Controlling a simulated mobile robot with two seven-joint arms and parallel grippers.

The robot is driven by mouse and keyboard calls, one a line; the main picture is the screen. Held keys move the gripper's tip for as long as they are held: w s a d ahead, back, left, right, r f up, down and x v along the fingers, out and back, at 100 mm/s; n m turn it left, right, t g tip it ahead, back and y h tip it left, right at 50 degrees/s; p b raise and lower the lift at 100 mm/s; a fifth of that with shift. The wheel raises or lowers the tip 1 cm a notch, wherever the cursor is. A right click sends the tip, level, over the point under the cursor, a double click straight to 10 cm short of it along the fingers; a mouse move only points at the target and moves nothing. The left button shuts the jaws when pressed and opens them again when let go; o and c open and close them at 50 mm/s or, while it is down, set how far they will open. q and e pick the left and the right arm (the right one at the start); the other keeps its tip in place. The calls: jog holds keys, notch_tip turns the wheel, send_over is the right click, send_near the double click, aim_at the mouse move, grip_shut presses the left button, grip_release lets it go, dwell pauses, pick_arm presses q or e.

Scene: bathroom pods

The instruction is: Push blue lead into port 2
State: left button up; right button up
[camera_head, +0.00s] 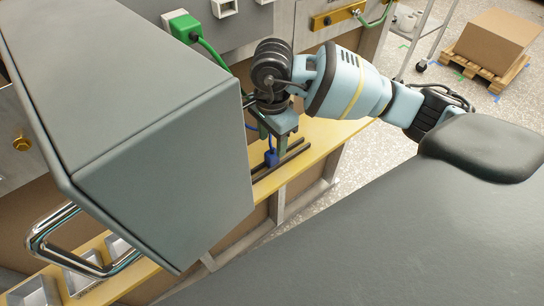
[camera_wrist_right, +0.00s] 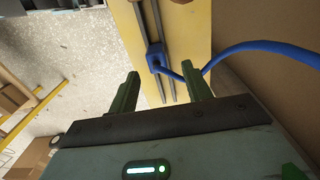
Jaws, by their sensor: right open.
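The blue lead's plug (camera_head: 271,158) rests on dark parallel rails on the yellow ledge. It also shows in the right wrist view (camera_wrist_right: 155,60), with its blue cable (camera_wrist_right: 255,46) curving off to the right. My right gripper (camera_head: 273,146) is over the plug, fingers pointing down at it. In the right wrist view its green fingers (camera_wrist_right: 161,80) are apart, with the plug just beyond the tips and nothing clamped. A white port (camera_head: 224,8) shows on the grey panel at the top. I cannot read port numbers. My left gripper is out of view.
A green plug (camera_head: 184,27) with a green cable sits at the panel. A large grey box (camera_head: 140,120) with a metal handle hides much of the left. Metal trays (camera_head: 85,272) lie at lower left. A carton (camera_head: 497,40) on a pallet stands far right.

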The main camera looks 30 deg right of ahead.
aim_at(272, 152)
jog(key=shift+s+a+f, duration=0.1)
jog(key=shift+s+f, duration=0.05)
jog(key=shift+f, duration=1.15)
jog(key=shift+s+f, duration=0.1)
jog(key=shift+f, duration=1.15)
jog(key=shift+c, duration=0.3)
jog(key=c, duration=1)
jog(key=shift+r, duration=0.15)
jog(key=shift+r, duration=0.55)
notch_tip(272, 152, up, 2)
jog(key=shift+s+r, duration=0.1)
jog(key=shift+r, duration=0.05)
jog(key=s+a, duration=0.3)
jog(key=s, duration=0.4)
jog(key=s+a+r, duration=0.1)
jog(key=s+a, duration=0.2)
jog(key=s, duration=0.4)
jog(key=shift+s+a+r, duration=0.15)
jog(key=shift+a, duration=0.25)
